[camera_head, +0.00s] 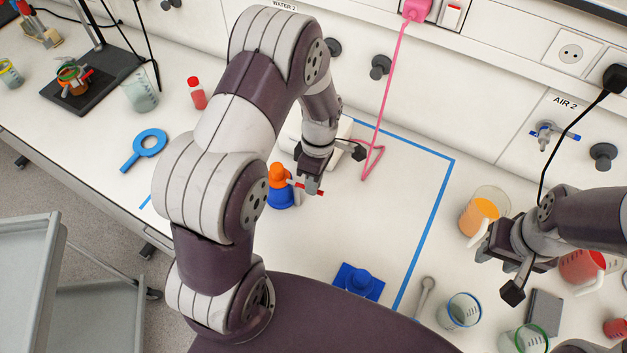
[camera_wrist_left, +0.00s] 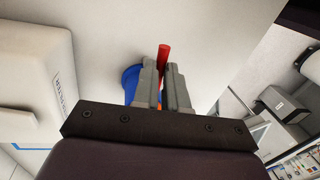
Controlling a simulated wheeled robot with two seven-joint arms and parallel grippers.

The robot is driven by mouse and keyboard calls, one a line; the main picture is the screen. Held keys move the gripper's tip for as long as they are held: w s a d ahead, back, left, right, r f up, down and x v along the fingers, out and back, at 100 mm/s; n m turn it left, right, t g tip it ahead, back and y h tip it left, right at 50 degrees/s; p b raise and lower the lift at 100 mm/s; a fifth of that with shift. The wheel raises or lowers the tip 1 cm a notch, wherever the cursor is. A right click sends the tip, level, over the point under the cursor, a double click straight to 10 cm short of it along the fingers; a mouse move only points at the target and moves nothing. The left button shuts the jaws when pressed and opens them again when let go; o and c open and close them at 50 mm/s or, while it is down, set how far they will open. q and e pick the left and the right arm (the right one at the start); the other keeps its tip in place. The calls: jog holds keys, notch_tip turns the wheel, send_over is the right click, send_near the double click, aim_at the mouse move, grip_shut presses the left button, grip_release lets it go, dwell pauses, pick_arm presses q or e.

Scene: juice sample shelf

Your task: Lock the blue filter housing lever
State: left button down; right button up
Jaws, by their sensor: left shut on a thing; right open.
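The filter housing has a blue base (camera_head: 281,197) and an orange top (camera_head: 280,174), and stands on the bench inside the blue tape outline. A red lever (camera_head: 318,192) sticks out from it to the right. My left gripper (camera_head: 311,186) is shut on the red lever. In the left wrist view, the lever (camera_wrist_left: 163,55) shows between the two fingers (camera_wrist_left: 164,82), with the blue base (camera_wrist_left: 130,80) partly hidden behind them. I cannot tell whether the lever is locked. My right gripper (camera_head: 497,270) is open over the bench at the right.
A blue square piece (camera_head: 357,283) lies at the front of the taped area. A beaker of orange liquid (camera_head: 480,214) and several other beakers stand near my right gripper. A white device (camera_wrist_left: 40,70) is close beside my left gripper.

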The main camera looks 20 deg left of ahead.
pick_arm(q)
jog(key=shift+w+r, duration=0.1)
jog(key=c, duration=1.2)
grip_release()
jog(key=shift+o, duration=0.2)
jog(key=shift+a, duration=0.1)
notch_tip(320, 180, up, 12)
jog(key=w, duration=0.2)
jog(key=shift+w+r+p, duration=0.15)
jog(key=shift+w+p, duration=0.05)
jog(key=shift+p, duration=0.1)
